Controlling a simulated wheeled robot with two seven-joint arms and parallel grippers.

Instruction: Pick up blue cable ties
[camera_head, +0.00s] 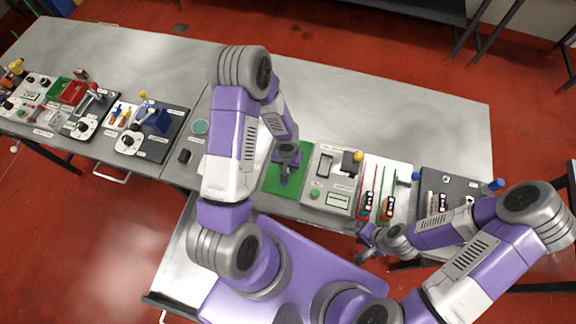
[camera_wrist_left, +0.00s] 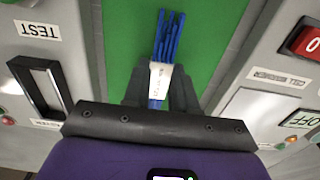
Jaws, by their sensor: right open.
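The blue cable ties (camera_wrist_left: 168,38) show in the left wrist view as a thin bundle with a white labelled band (camera_wrist_left: 160,78), over a green mat (camera_wrist_left: 215,30). My left gripper (camera_wrist_left: 161,75) has its dark fingers close against both sides of the banded part. In the head view my left gripper (camera_head: 285,175) is over the green mat (camera_head: 296,160), and the ties cannot be made out there. Whether the bundle touches the mat is unclear. My right gripper (camera_head: 366,240) is open at the table's front edge, apart from the ties.
A grey panel (camera_head: 333,178) with a yellow knob stands right of the mat. A white board (camera_head: 398,172) with red and green strips and a dark panel (camera_head: 455,185) lie farther right. Several panels with switches line the left side. The table's back half (camera_head: 390,105) is clear.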

